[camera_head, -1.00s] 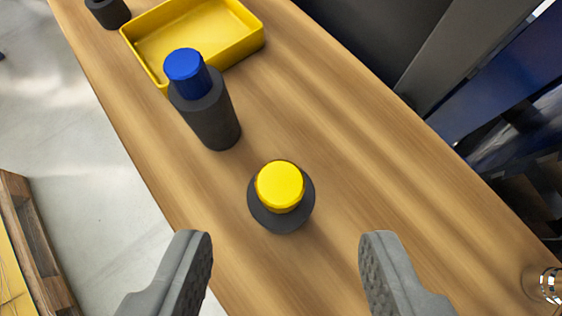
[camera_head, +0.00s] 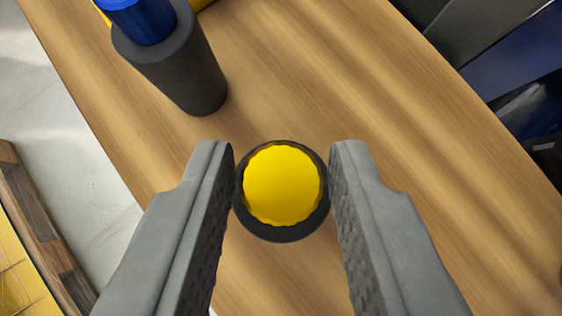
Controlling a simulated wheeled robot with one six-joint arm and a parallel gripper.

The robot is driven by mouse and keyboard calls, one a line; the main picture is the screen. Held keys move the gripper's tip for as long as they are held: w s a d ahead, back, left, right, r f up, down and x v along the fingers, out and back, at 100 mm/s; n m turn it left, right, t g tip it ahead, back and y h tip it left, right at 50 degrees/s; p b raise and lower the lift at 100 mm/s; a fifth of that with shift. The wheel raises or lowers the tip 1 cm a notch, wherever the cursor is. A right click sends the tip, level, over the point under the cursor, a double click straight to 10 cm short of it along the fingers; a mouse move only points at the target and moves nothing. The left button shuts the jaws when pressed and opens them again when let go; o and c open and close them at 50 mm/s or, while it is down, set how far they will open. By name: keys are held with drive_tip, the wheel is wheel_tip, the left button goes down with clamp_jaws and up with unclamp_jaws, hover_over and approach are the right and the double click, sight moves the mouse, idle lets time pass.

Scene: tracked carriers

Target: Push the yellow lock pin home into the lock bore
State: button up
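The yellow lock pin (camera_head: 282,185) shows as a round yellow top, seen from almost straight above. It stands in a dark round holder (camera_head: 280,234) on the wooden table. How deep the pin sits cannot be told from this angle. My gripper (camera_head: 282,165) is over it, with one grey finger on each side of the pin and holder. The fingers are apart, and a narrow gap seems to show at each side of the yellow top. I cannot make out a separate lock bore.
A dark cylinder (camera_head: 185,65) with a blue pin (camera_head: 138,18) in its top stands at the upper left. The wooden table (camera_head: 400,130) is clear to the right. A wooden pallet (camera_head: 45,240) lies beyond the table's left edge.

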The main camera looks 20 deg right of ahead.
clamp_jaws()
wheel_tip(320, 180, up, 10)
idle(0.5)
drive_tip(key=shift+c, duration=1.4)
unclamp_jaws()
clamp_jaws()
